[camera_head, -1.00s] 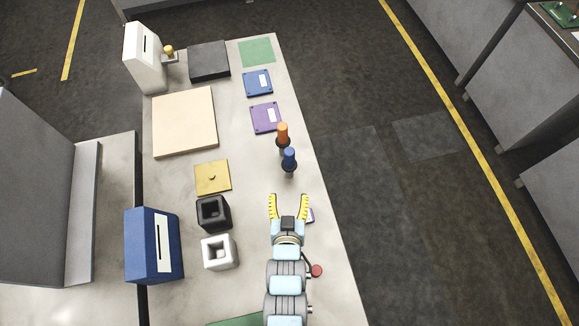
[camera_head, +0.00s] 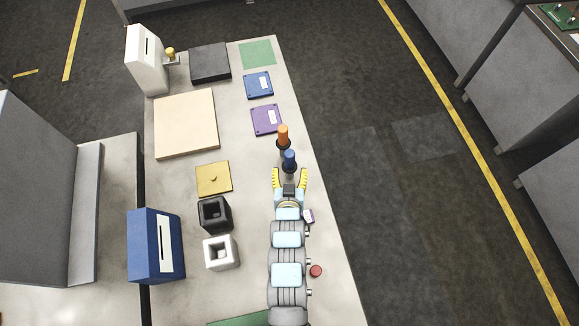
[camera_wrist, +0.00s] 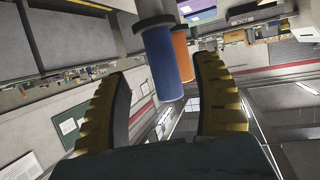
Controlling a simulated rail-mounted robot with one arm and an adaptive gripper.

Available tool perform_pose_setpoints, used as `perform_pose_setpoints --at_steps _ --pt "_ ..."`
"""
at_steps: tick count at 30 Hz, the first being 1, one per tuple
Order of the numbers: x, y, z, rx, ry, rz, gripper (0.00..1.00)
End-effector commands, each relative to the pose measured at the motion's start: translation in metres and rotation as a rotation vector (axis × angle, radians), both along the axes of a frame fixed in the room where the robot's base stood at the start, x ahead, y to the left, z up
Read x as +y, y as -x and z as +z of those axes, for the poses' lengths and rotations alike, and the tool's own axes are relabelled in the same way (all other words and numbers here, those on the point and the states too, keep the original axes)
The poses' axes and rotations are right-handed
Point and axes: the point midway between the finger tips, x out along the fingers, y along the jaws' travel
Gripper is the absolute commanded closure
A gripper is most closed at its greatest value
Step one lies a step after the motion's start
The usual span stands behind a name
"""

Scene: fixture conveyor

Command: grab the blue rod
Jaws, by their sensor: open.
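The blue rod (camera_head: 289,157) stands upright near the right edge of the table, with a dark collar low on it. In the wrist view the blue rod (camera_wrist: 162,64) shows ahead, between and beyond the fingertips. My gripper (camera_head: 290,172) is open and empty, its yellow fingers pointing at the rod from the near side. In the wrist view the open fingers (camera_wrist: 163,85) stand to either side of the rod's line. I cannot tell whether the tips reach around it.
An orange rod (camera_head: 282,134) stands just behind the blue one. A purple plate (camera_head: 265,119) and a yellow plate (camera_head: 213,179) lie nearby. A black block (camera_head: 214,214), a white block (camera_head: 221,252) and a blue box (camera_head: 155,246) stand to the left. The table's right edge is close.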

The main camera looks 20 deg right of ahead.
Motion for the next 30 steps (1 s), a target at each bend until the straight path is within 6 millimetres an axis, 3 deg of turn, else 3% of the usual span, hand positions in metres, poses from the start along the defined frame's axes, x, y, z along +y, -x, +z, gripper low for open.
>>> perform_pose_setpoints --at_steps 11,30 --pt "-0.005 -0.010 -0.005 0.003 -0.001 -0.001 0.34" --pt "-0.021 -0.050 -0.021 0.000 0.000 0.001 0.34"
